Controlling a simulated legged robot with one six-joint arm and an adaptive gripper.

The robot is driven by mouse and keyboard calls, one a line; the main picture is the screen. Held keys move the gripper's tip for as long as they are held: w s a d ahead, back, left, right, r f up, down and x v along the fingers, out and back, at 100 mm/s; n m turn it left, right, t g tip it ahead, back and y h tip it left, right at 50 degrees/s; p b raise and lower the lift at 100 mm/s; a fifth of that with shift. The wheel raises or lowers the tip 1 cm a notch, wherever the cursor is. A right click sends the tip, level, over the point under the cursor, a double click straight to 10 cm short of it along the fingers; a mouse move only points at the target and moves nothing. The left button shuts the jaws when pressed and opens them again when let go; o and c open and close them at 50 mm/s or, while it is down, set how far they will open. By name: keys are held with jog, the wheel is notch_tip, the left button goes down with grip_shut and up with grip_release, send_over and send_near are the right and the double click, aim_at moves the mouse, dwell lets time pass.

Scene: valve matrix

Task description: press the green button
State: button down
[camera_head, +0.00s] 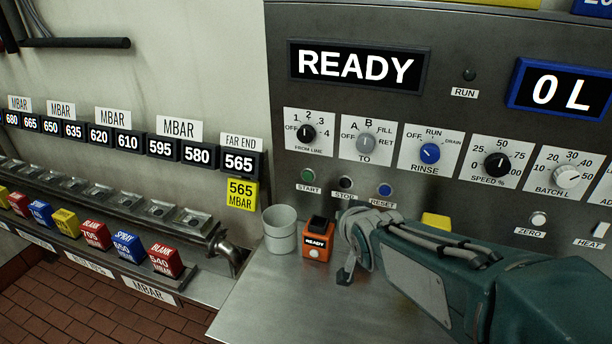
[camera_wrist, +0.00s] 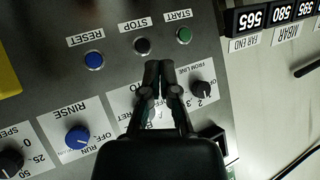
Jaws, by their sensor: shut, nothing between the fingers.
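The green START button (camera_head: 307,175) is at the left end of the button row on the grey panel. In the wrist view, which shows the panel upside down, the green button (camera_wrist: 184,34) is at the upper right. My gripper (camera_wrist: 161,72) is shut and empty, its fingertips together. In that picture they lie below the button row, over the black STOP button's side and left of the green button. I cannot tell their distance from the panel. In the head view my arm comes in from the right; the fingertips are not clear there.
The black STOP button (camera_head: 345,182) and blue RESET button (camera_head: 385,190) are right of START. Rotary knobs, including FROM LINE (camera_head: 306,133), are above. A grey cup (camera_head: 280,229) and orange READY box (camera_head: 317,240) stand on the metal ledge (camera_head: 265,300) below.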

aim_at(308, 176)
jog(key=w+a+f+t+y, duration=0.3)
jog(key=w+a+f+y, duration=0.1)
jog(key=w+a, duration=0.6)
jog(key=shift+f+m+y, duration=0.4)
jog(key=shift+y, duration=0.2)
jog(key=shift+w+d, duration=0.55)
jog(key=shift+w, duration=0.8)
jog(key=shift+w+d, duration=0.55)
jog(key=shift+w, duration=0.75)
jog(key=shift+w+d, duration=0.55)
jog(key=shift+w, duration=0.8)
jog(key=shift+w+d+r, duration=0.1)
jog(key=shift+w+d, duration=0.1)
jog(key=shift+w, duration=0.15)
